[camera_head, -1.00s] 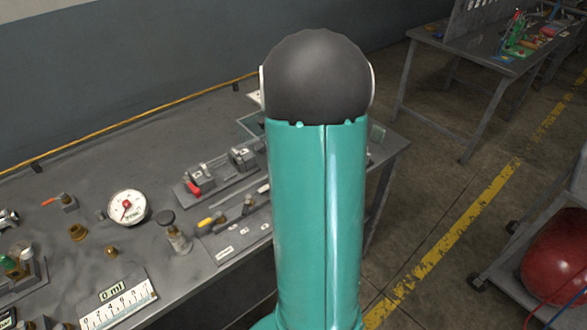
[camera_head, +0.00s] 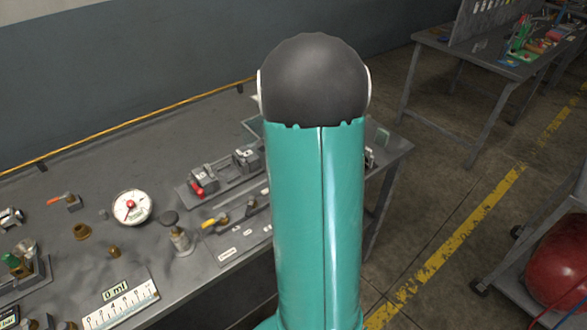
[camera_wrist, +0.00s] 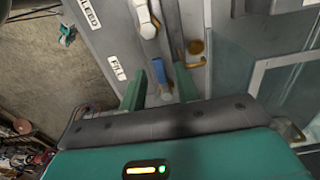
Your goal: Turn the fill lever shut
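The fill lever (camera_wrist: 159,70) has a blue handle and sits beside the "FILL" label (camera_wrist: 117,67) on a grey panel (camera_wrist: 108,42) in the wrist view. My gripper (camera_wrist: 156,78) is open, with its two green fingers on either side of the blue handle. I cannot tell whether either finger touches it. A white-handled lever (camera_wrist: 145,22) sits above it, near the bleed label (camera_wrist: 88,14). In the head view my arm hides the gripper and the fill lever.
The grey bench (camera_head: 120,160) holds a round gauge (camera_head: 132,206), a yellow-handled valve (camera_head: 215,222) and a scale reading "0 ml" (camera_head: 118,300). Brass fittings (camera_wrist: 193,47) stand close to the right finger. A red tank (camera_head: 560,265) is on a cart at right.

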